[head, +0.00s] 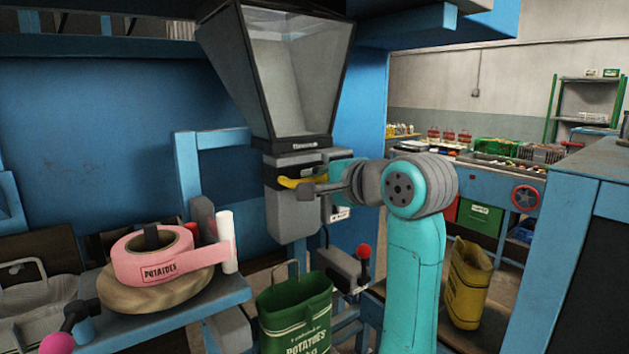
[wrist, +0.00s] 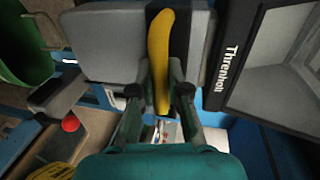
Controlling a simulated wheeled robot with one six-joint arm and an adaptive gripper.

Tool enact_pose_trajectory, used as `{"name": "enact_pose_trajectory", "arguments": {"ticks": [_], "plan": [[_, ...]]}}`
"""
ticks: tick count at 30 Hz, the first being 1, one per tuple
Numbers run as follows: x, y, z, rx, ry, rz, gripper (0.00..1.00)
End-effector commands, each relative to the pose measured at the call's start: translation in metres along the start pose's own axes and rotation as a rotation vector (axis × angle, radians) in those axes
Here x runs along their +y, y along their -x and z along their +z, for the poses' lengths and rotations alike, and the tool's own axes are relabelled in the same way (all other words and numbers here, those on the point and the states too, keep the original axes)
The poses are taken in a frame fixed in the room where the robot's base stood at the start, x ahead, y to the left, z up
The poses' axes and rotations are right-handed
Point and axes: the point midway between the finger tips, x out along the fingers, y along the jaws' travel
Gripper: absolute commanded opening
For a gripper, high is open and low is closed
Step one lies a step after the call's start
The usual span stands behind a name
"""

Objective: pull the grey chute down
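The grey chute (head: 291,214) hangs under the glass-fronted hopper, with a yellow handle (head: 300,182) across its upper front. In the wrist view the chute's grey body (wrist: 100,45) fills the upper left, and the curved yellow handle (wrist: 159,45) runs between my fingers. My gripper (head: 311,189) is at the handle, and in the wrist view its two fingers (wrist: 160,72) lie close against both sides of it. The fingertips' contact is partly hidden in the head view.
The hopper (head: 300,75) stands above. A green potato sack (head: 295,310) is below the chute, next to a red-knobbed lever (head: 363,262). A yellow sack (head: 468,285) stands at right.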

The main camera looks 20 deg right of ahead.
Motion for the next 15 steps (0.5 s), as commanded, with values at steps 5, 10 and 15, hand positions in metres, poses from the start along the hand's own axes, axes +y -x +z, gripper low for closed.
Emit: {"name": "enact_pose_trajectory", "arguments": {"ticks": [5,10,15], "plan": [[0.0,0.0,0.0,0.0,0.0,-0.001,0.0],[0.006,-0.001,0.0,0.0,-0.001,0.0,0.0],[0.032,-0.007,0.0,0.0,-0.002,0.004,0.0]]}}
